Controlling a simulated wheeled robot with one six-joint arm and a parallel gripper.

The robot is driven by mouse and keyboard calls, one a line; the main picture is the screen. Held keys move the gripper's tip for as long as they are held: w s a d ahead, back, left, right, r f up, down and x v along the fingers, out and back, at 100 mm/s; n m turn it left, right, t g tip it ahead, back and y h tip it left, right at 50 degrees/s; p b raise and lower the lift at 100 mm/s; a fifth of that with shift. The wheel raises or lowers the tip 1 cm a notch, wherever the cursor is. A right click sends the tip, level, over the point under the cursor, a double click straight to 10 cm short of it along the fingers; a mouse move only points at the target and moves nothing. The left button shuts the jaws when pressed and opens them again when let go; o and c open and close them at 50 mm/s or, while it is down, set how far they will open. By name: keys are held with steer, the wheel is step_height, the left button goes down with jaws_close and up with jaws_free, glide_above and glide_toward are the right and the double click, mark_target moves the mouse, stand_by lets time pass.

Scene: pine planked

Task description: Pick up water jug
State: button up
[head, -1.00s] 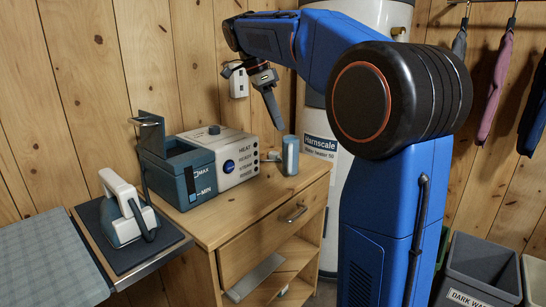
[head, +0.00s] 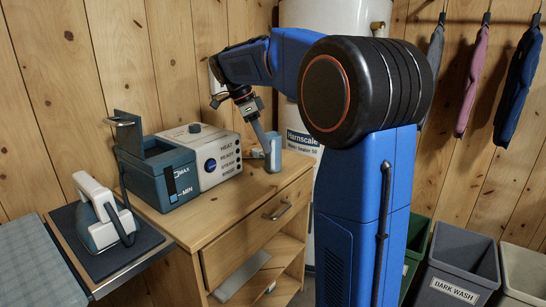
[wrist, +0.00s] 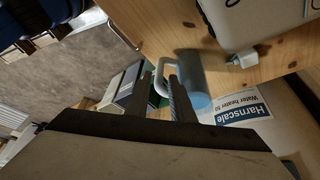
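The water jug is a small blue-grey cylinder (head: 275,154) standing upright on the wooden cabinet top (head: 236,187). In the wrist view the jug (wrist: 192,73) lies just beyond my fingers, with its pale loop handle on the near side. My gripper (head: 266,146) reaches down beside the jug from the left in the head view. In the wrist view my gripper (wrist: 166,78) is open, with a gap between its fingers and part of the handle showing between them. I cannot tell whether either finger touches the handle.
A steam station with a blue tank (head: 160,170) stands left of the jug, and an iron (head: 105,222) rests on a side stand. A white water heater (head: 318,20) stands behind the cabinet. Laundry bins (head: 460,268) are at the right. The cabinet's front top is clear.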

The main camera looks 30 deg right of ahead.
mark_target(273, 155)
steer(key=shift+x, duration=3.05)
steer(key=shift+a, duration=0.1)
steer(key=shift+c, duration=0.5)
jaws_close()
